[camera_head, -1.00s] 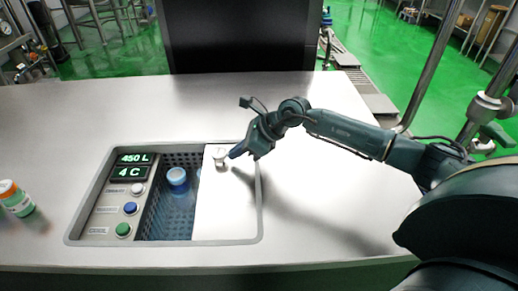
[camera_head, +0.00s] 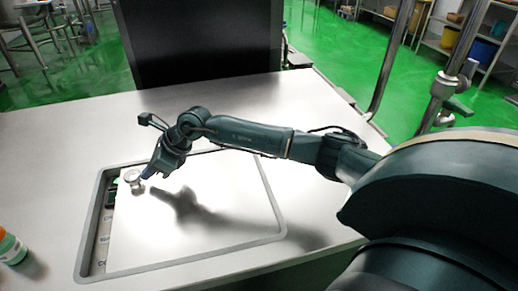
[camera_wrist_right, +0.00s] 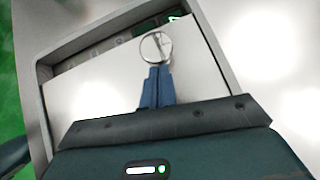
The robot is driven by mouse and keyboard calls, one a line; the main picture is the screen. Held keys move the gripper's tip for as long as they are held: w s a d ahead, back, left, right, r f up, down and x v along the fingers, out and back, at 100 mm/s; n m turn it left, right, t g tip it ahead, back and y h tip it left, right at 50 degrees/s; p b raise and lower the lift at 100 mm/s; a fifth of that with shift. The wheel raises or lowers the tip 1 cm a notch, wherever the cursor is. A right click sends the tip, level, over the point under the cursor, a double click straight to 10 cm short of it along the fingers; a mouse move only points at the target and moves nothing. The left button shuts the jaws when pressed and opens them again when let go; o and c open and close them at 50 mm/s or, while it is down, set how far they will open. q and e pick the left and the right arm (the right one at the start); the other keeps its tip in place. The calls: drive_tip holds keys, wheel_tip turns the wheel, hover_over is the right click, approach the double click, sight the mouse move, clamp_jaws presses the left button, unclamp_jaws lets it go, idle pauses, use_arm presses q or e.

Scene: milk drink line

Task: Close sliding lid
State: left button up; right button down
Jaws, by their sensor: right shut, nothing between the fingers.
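The white sliding lid (camera_head: 225,220) covers most of the recess in the counter. A narrow strip of the control panel (camera_head: 105,225) shows past its left edge, and the blue-capped bottle's compartment is hidden. The lid's round knob (camera_head: 133,177) is near its upper left corner. My right gripper (camera_head: 146,174) is shut and empty, with its tips right beside the knob on the right. The wrist view shows the blue fingers (camera_wrist_right: 157,82) together, just below the knob (camera_wrist_right: 156,46), apparently touching it. My left gripper is not in view.
The recess frame (camera_head: 270,205) surrounds the lid. A bottle with a green and white label (camera_head: 10,248) stands on the counter at the left edge. The counter (camera_head: 60,140) behind the recess is clear, with a dark panel (camera_head: 205,40) beyond it.

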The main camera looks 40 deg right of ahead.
sight(124, 189)
drive_tip(key=w+a, duration=0.1)
drive_tip(key=a, duration=0.1)
drive_tip(key=w+a, duration=0.1)
drive_tip(key=a, duration=0.1)
drive_tip(key=w+a+b, duration=0.1)
drive_tip(key=a, duration=0.1)
drive_tip(key=shift+w+a, duration=0.1)
drive_tip(key=shift+a, duration=0.25)
drive_tip(key=shift+a+r, duration=0.15)
drive_tip(key=shift+a, duration=0.05)
